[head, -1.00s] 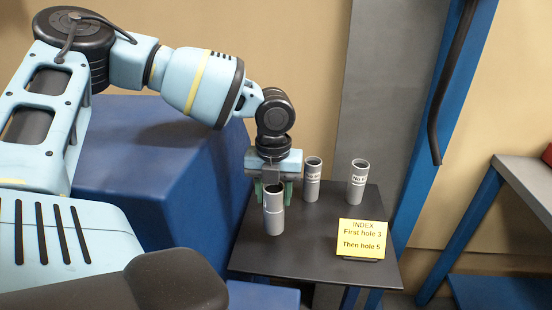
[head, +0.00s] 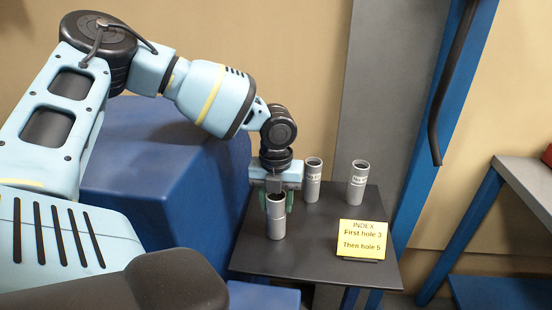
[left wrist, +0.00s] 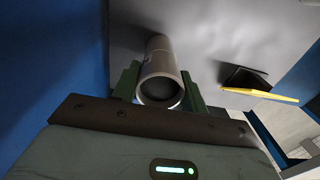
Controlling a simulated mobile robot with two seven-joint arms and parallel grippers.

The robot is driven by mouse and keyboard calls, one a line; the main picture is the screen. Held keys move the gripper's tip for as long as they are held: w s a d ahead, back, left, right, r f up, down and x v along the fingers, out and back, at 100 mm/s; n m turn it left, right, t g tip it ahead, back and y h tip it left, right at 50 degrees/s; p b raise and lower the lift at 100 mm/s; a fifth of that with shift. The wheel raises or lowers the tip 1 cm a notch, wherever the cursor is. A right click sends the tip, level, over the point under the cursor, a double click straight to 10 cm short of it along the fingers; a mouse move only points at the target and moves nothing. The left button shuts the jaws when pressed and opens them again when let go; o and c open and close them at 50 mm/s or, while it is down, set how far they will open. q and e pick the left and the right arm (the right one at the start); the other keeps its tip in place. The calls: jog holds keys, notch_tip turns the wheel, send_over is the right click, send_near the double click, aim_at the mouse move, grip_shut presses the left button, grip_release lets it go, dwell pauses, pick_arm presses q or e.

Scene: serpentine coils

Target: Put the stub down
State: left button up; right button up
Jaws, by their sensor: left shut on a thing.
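A grey, hollow pipe stub (head: 276,219) is upright between the green fingers of my left gripper (head: 276,202), over the near left part of the dark table top (head: 315,258). In the left wrist view the stub (left wrist: 160,68) shows its open end towards the camera, with a green finger of the left gripper (left wrist: 160,84) on each side. The gripper is shut on it. I cannot tell whether its lower end touches the table. My right gripper is not in view.
Two labelled grey stubs stand upright behind and to the right, a nearer-left one (head: 313,181) and a right one (head: 358,182). A yellow index sign (head: 362,240) stands at the right front. A blue block (head: 165,185) lies left of the table. The table middle is clear.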

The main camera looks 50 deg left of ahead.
pick_arm(q)
jog(key=shift+f, duration=0.15)
jog(key=o, duration=1.3)
notch_tip(320, 180, up, 12)
jog(key=shift+r+p, duration=0.2)
jog(key=shift+p, duration=0.15)
